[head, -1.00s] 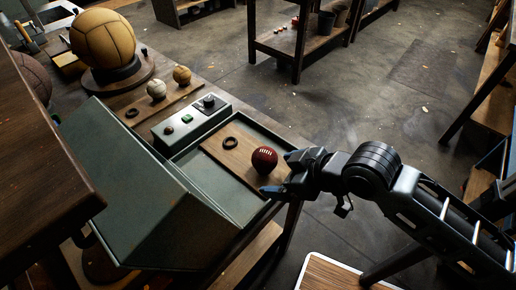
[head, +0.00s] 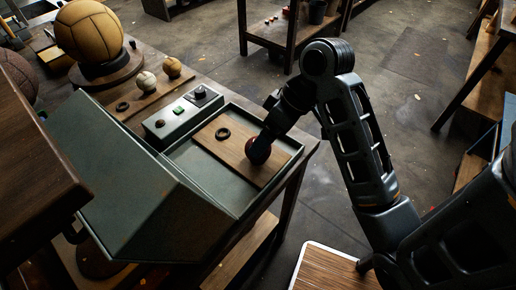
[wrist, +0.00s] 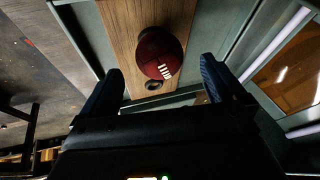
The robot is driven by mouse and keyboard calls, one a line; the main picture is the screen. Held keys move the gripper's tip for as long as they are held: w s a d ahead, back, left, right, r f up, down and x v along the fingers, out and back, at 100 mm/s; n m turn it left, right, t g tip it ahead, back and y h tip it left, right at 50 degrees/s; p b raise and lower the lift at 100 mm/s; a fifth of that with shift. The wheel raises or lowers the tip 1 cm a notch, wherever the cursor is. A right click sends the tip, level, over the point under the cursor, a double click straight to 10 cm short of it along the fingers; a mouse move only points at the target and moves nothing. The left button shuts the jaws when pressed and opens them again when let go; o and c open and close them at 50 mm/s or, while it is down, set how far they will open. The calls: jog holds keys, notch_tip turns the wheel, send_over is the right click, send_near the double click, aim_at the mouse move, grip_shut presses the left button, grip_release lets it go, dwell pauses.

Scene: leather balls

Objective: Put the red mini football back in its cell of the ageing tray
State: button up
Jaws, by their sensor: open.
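The red mini football (head: 259,152), dark red with white laces, rests on a wooden board (head: 270,171) inside a shallow green metal tray (head: 206,196). It also shows in the wrist view (wrist: 158,46). A black ring (head: 223,132) lies beside it on the board, with nothing in it. My gripper (head: 261,140) is above the ball and hides part of it. In the wrist view my gripper (wrist: 160,68) is open, one finger to each side of the ball; a gap shows at both fingers. I cannot tell which part is the ageing tray.
A large green panel (head: 130,180) stands tilted left of the tray. A control box (head: 183,114) borders the tray's back. Behind it, a wooden strip (head: 157,88) holds a white ball (head: 146,81), a tan ball (head: 171,67) and an empty black ring (head: 122,106). Open floor lies right.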

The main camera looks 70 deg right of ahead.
jog(key=shift+x, duration=2.85)
jog(key=shift+w+d+r, duration=0.1)
jog(key=shift+w, duration=0.1)
jog(key=shift+c, duration=0.4)
jog(key=c, duration=1.1)
